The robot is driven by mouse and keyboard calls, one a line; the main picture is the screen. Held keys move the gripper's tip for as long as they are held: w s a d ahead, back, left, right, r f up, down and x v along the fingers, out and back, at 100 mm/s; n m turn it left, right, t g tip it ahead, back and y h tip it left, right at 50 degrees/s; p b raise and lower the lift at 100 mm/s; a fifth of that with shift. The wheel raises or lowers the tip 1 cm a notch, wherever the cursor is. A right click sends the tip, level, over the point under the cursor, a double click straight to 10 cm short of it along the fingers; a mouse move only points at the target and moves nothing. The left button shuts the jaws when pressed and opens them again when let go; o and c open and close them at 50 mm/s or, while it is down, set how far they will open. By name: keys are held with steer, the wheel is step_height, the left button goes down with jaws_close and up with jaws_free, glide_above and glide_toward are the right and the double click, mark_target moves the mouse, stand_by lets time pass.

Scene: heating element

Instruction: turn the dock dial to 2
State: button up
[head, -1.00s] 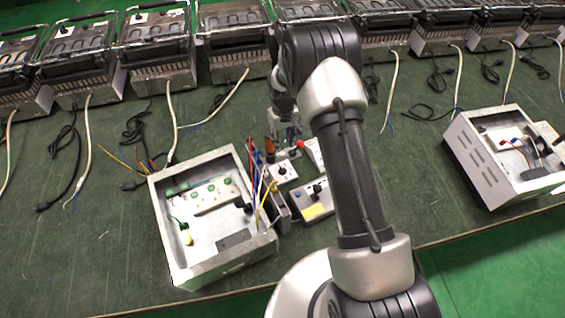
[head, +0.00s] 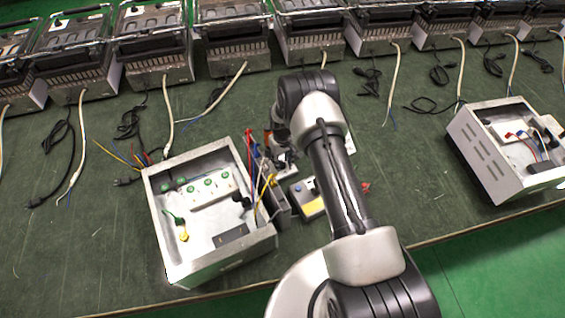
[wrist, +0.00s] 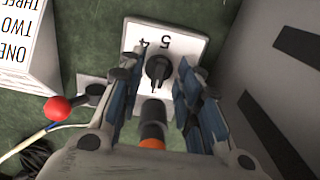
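The dial is a black knob (wrist: 157,69) on a white plate (wrist: 181,46) with an upside-down 4 and 5 visible along its far edge. The knob's narrow end points toward the bottom of the wrist view; other numbers are hidden. My gripper (wrist: 156,88) is open, its blue-padded fingers to the left and right of the knob with gaps visible. I cannot tell how far above the plate the fingertips are. In the head view my gripper is mostly hidden by my arm, over the small units beside the left metal box (head: 160,235).
A red ball-ended lever (wrist: 58,108) and a block labelled ONE, TWO, THREE (wrist: 25,50) lie left of the dial. A grey wall (wrist: 270,75) stands close on the right. An orange-and-black item (wrist: 153,135) is below the knob. Coloured wires (head: 250,160) rise near the box.

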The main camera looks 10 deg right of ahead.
steer(key=shift+f, duration=0.3)
steer(key=shift+c, duration=0.3)
jaws_close()
